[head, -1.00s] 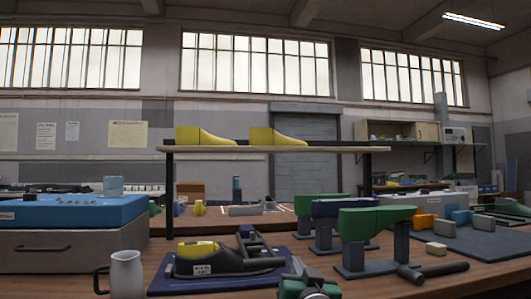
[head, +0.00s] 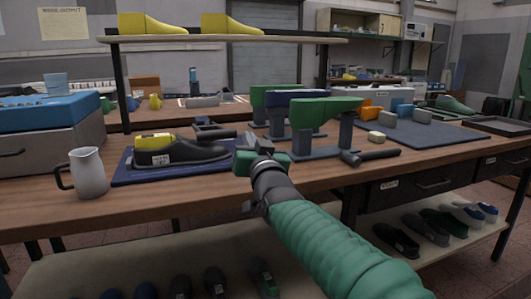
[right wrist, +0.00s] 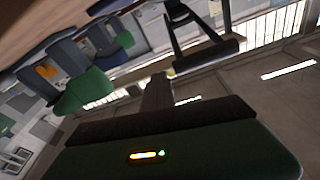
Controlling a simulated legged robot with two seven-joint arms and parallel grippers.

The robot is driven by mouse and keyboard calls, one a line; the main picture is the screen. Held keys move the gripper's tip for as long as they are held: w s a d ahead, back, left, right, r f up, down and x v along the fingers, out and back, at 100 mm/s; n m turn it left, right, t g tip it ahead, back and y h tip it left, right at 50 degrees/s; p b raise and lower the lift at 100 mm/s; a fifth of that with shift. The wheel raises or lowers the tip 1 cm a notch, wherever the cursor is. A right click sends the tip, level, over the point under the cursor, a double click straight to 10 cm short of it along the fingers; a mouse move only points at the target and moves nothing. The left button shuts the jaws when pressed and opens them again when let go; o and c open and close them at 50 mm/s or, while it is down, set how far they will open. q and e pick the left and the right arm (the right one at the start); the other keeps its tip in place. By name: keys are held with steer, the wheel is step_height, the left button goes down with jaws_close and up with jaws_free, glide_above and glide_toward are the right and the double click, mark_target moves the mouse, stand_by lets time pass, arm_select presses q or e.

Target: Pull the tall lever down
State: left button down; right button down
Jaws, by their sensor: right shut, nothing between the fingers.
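A dark lever frame with a crossbar handle (head: 214,132) stands behind the black shoe last (head: 180,152) on the blue mat (head: 130,178). I take it to be the tall lever, but cannot be sure. A dark bar on blue-grey arms, likely the same handle, shows in the right wrist view (right wrist: 207,56). My right gripper (head: 248,145) is shut and empty, just right of the handle in the head view. In the right wrist view its shut fingers (right wrist: 157,88) point toward the bar, with a gap visible. The lever's base is partly hidden. My left gripper is out of view.
Green and blue last stands (head: 322,110) and a hammer (head: 370,156) are right of my gripper. A white jug (head: 88,172) is at the left, beside a blue-topped box (head: 40,112). A shelf with yellow lasts (head: 230,24) spans above the bench.

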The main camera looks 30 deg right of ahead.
steer(key=s+a+f+p, duration=0.1)
steer(key=s+f, duration=0.4)
steer(key=s, duration=0.2)
steer(key=shift+s+a, duration=0.35)
steer(key=shift+a+r, duration=0.1)
